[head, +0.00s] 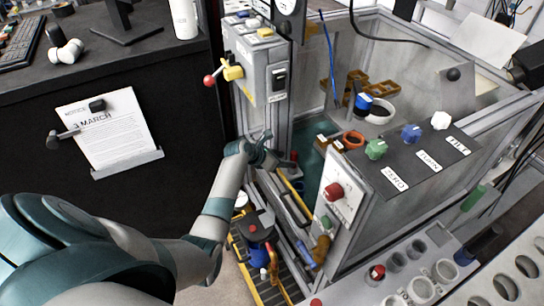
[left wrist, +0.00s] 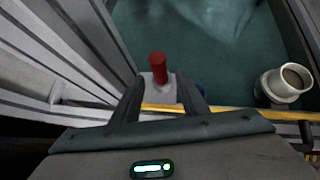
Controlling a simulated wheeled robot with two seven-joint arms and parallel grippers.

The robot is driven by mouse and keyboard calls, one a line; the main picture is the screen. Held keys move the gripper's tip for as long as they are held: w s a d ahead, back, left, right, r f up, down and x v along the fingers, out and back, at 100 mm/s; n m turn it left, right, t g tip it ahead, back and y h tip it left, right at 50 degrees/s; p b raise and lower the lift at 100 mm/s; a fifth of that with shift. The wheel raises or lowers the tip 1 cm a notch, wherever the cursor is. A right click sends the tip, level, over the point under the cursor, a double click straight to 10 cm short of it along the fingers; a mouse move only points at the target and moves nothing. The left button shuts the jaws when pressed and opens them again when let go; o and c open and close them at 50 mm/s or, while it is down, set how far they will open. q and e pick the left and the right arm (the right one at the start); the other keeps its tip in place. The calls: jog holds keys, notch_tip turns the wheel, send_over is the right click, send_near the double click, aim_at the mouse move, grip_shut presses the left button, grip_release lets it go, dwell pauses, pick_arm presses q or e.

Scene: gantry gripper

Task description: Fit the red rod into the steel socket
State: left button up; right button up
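The red rod (left wrist: 158,68) stands roughly upright on a pale grey block in the left wrist view, just past and between my fingertips. In the head view a small red tip (head: 293,155) shows just right of my left gripper (head: 272,152). In the left wrist view the left gripper (left wrist: 160,82) has its two dark fingers apart, with a gap wider than the rod. The steel socket (left wrist: 285,82), a round cup with an open top, stands to the right of the rod, apart from it. My right gripper is out of view.
A yellow edge (left wrist: 235,110) runs across in front of the rod and socket. A grey frame post (head: 277,100) stands close beside my left gripper. A control box with a red knob (head: 335,191) is at its right. Teal floor (left wrist: 215,45) lies open behind the rod.

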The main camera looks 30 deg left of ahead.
pick_arm(q)
jog(key=v, duration=0.7)
jog(key=shift+s, duration=0.2)
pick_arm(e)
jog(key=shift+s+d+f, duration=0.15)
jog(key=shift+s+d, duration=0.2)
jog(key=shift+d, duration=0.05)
pick_arm(q)
jog(key=shift+r, duration=0.1)
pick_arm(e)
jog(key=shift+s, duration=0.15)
